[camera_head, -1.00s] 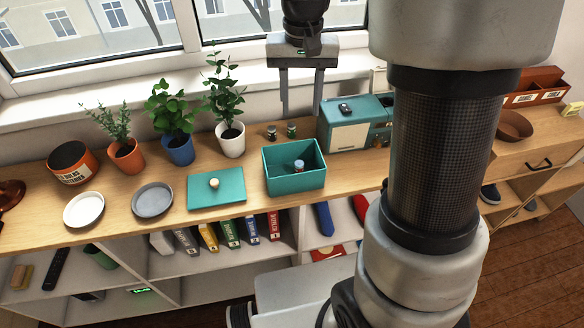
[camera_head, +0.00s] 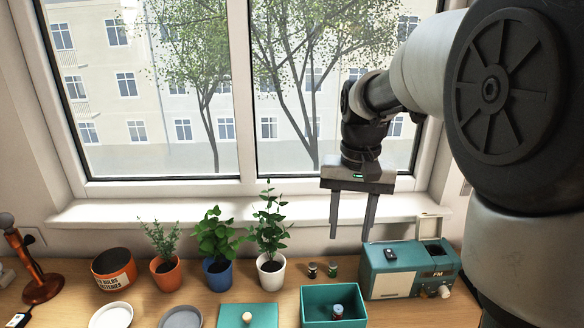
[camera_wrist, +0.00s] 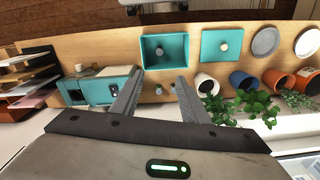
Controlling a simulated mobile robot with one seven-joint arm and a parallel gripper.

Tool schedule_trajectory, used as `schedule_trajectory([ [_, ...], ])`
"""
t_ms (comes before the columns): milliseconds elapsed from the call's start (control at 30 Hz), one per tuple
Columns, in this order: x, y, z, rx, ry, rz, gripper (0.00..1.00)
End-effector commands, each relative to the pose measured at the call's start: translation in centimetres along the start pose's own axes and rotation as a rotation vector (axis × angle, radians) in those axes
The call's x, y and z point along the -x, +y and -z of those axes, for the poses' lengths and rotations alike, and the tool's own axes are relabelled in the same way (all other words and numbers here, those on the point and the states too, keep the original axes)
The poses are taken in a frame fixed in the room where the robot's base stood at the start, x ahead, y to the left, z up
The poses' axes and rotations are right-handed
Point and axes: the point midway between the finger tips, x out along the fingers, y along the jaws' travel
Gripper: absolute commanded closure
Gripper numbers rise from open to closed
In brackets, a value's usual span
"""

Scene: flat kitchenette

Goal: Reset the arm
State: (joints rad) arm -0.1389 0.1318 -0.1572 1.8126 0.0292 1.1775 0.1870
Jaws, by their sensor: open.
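My gripper (camera_head: 350,216) hangs in front of the window, above the back of the counter, with its two fingers pointing down. The fingers are apart, with nothing between them. In the wrist view my gripper (camera_wrist: 155,88) also shows parted, empty fingers, with the counter below. My arm reaches in from the right in the head view.
A teal open box (camera_head: 334,291) holding a small jar stands below my gripper. Left of it are a teal lid (camera_head: 248,318), potted plants (camera_head: 270,264) and an orange-brown tub (camera_head: 113,268). A teal radio (camera_head: 411,270) stands right. Two small jars (camera_head: 322,269) are behind the box.

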Motion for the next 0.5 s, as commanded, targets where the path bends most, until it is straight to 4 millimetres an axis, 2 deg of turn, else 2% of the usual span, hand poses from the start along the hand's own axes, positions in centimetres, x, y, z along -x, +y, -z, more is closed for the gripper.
schedule_trajectory([
  [33, 1.5, 0.3, -0.9, 0.008, 0.025, 0.012, 0.59],
  [167, 4.8, 1.1, -4.6, 0.049, 0.118, 0.047, 0.59],
  [233, 6.4, 1.6, -7.1, 0.078, 0.18, 0.061, 0.59],
  [400, 8.3, 2.6, -12.6, 0.146, 0.326, 0.069, 0.59],
  [500, 8.4, 3.1, -14.8, 0.177, 0.393, 0.061, 0.59],
])
